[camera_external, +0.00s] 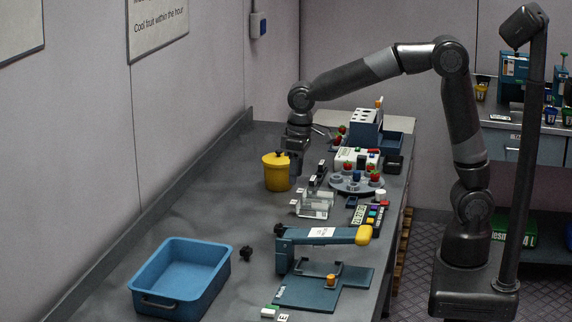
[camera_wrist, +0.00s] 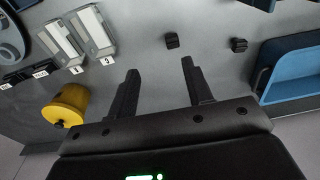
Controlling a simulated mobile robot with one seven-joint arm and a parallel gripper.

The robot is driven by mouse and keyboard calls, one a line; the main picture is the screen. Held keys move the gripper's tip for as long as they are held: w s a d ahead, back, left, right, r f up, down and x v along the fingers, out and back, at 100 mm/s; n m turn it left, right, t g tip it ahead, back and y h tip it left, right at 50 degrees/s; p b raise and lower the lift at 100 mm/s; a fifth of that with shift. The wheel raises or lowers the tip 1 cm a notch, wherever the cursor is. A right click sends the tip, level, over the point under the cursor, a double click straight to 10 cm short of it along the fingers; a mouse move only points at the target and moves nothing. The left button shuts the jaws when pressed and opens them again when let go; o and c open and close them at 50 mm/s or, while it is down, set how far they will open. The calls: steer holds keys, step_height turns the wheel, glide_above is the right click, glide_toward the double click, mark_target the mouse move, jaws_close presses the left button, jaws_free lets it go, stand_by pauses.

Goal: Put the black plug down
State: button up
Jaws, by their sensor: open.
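Two small black plug-like pieces lie on the grey counter. One black piece (camera_external: 246,253) is just right of the blue tray and also shows in the wrist view (camera_wrist: 238,45). The other black piece (camera_external: 279,229) is by the left end of the blue lever press and shows in the wrist view (camera_wrist: 172,41). I cannot tell which is the task's black plug. My gripper (camera_wrist: 160,70) is open, with nothing between its fingers. In the external view it hangs beside the yellow pot (camera_external: 276,175), apart from both black pieces.
An empty blue tray (camera_external: 205,245) stands at the front left. The blue lever press (camera_external: 322,236) stands at the front right. Clear labelled boxes (camera_external: 316,205) and a round grey carousel (camera_external: 347,186) are farther back. The counter between the pot and tray is clear.

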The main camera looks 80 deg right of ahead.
steer(key=s+d+r+t, duration=0.1)
steer(key=s+d, duration=0.1)
steer(key=s, duration=0.6)
steer(key=s+d+r+t, duration=0.2)
steer(key=s+d, duration=0.1)
steer(key=s, duration=0.5)
steer(key=s+d+r+t, duration=0.1)
steer(key=s+d, duration=0.1)
steer(key=s, duration=0.6)
steer(key=shift+s+d+r+t, duration=0.3)
steer(key=shift+s+r, duration=0.05)
steer(key=shift+r, duration=0.05)
steer(key=shift+o, duration=0.5)
steer(key=shift+s+f, duration=0.2)
steer(key=shift+s, duration=0.2)
steer(key=shift+w, duration=0.1)
